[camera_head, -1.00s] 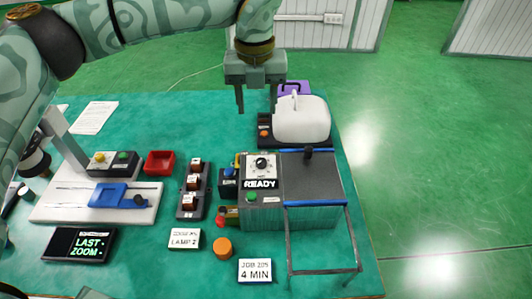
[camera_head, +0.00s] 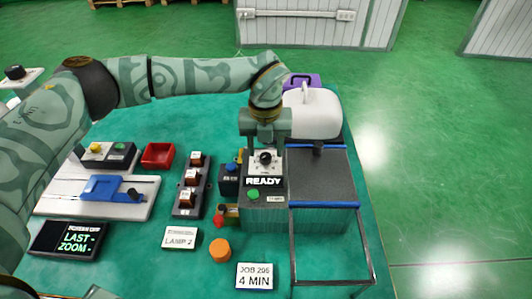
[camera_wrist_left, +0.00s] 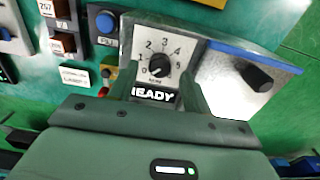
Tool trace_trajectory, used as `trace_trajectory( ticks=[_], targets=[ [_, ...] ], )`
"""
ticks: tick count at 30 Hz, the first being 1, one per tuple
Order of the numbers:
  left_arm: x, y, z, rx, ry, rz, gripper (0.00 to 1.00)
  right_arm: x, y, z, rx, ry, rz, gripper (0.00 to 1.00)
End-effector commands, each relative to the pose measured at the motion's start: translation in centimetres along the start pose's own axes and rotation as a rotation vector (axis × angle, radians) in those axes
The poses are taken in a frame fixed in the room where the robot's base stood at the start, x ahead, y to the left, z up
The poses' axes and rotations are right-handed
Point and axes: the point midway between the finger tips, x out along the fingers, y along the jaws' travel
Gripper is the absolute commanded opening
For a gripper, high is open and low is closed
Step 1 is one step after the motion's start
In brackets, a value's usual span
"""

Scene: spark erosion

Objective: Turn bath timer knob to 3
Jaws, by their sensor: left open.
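The bath timer knob (camera_head: 265,157) is a small black knob on a white dial plate, above the READY display (camera_head: 264,181) on the grey bath unit (camera_head: 300,219). In the left wrist view the knob (camera_wrist_left: 158,66) sits in a printed scale; its white mark appears to point to the lower left, near 0. My left gripper (camera_head: 265,153) is open over the dial, pointing down. In the left wrist view its fingers stand on either side of the dial plate, apart from the knob. Whether the fingertips reach knob height is hard to tell. My right gripper is out of view.
A white jug (camera_head: 313,112) stands close behind the unit.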

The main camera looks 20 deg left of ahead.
Motion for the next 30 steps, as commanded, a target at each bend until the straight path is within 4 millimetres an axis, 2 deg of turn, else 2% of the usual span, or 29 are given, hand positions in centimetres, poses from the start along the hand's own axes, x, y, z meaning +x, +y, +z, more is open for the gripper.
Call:
trace_trajectory(
  ticks=[1,5,14,19,30],
  targets=[
    [0.9,0.0,0.0,-0.001,0.002,0.001,0.49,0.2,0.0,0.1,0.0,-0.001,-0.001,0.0],
    [1.8,0.0,0.0,0.0,-0.001,0.0,0.49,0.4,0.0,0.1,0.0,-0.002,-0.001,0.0],
    [1.9,0.0,0.0,0.0,-0.001,0.0,0.49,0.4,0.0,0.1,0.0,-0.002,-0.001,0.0],
    [1.9,0.0,0.0,-0.001,-0.001,0.0,0.04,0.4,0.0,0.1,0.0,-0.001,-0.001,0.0],
    [1.8,0.0,0.0,0.037,-0.001,0.001,0.04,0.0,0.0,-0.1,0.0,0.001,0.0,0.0]
  ],
)
